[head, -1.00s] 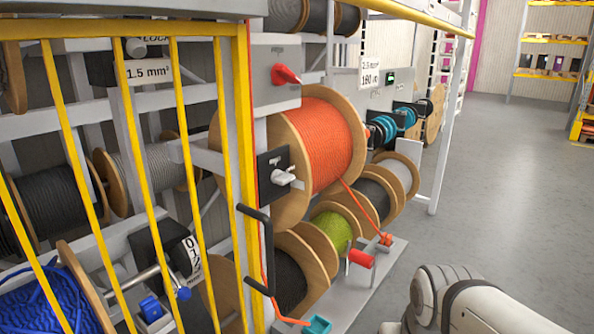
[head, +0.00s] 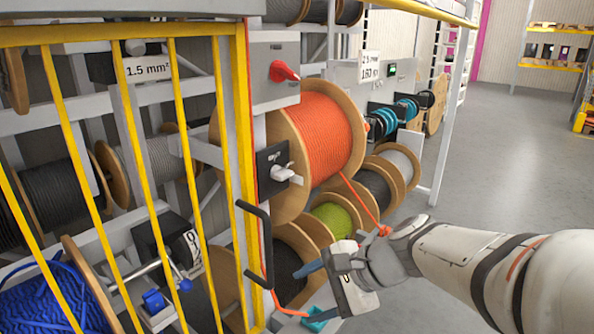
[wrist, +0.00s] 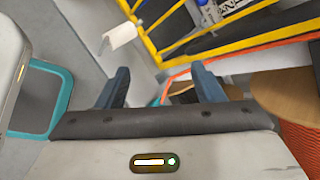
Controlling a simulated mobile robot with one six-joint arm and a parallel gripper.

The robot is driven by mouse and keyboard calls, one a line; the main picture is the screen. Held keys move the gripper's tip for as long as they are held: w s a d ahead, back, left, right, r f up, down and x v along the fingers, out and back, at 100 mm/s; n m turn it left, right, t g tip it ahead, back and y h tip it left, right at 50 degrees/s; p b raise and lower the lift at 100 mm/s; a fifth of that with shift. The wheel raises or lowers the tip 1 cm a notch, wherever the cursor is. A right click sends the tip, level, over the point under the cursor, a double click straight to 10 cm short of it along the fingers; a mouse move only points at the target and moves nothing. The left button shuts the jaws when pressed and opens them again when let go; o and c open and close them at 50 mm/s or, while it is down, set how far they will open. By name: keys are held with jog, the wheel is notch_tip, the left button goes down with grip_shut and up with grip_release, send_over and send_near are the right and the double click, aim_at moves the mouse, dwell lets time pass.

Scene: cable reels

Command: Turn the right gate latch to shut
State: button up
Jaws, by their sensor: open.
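A pale latch handle (head: 284,173) sits on a black plate (head: 270,160) on the post just right of the yellow barred gate (head: 240,140) in the head view. The handle lies roughly sideways, and small marks above it are unreadable. My gripper (head: 305,285) is low in front of the rack, below and right of the latch and clearly apart from it. In the wrist view its two blue fingers (wrist: 161,85) stand apart with nothing held between them.
A black gate handle (head: 266,245) juts out left of my gripper. A red rotary knob (head: 284,71) is above the latch. The orange cable reel (head: 330,140) stands close to the latch's right. Open grey floor (head: 490,150) lies to the right.

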jog(key=w+a+r+m+t+y, duration=0.1)
jog(key=w+r+m+t+y, duration=0.2)
jog(key=w+r+m, duration=0.3)
jog(key=m+t+y+p, duration=0.2)
jog(key=m+t, duration=0.3)
jog(key=m, duration=0.3)
send_near(288, 175)
jog(key=x, duration=0.3)
jog(key=p+x, duration=0.1)
jog(key=x, duration=0.5)
jog(key=shift+w+a, duration=0.15)
jog(key=shift+a, duration=0.15)
jog(key=shift+c, duration=0.2)
jog(key=c, duration=0.9)
jog(key=shift+d, duration=0.2)
jog(key=shift+n+b, duration=0.3)
jog(key=shift+b, duration=0.1)
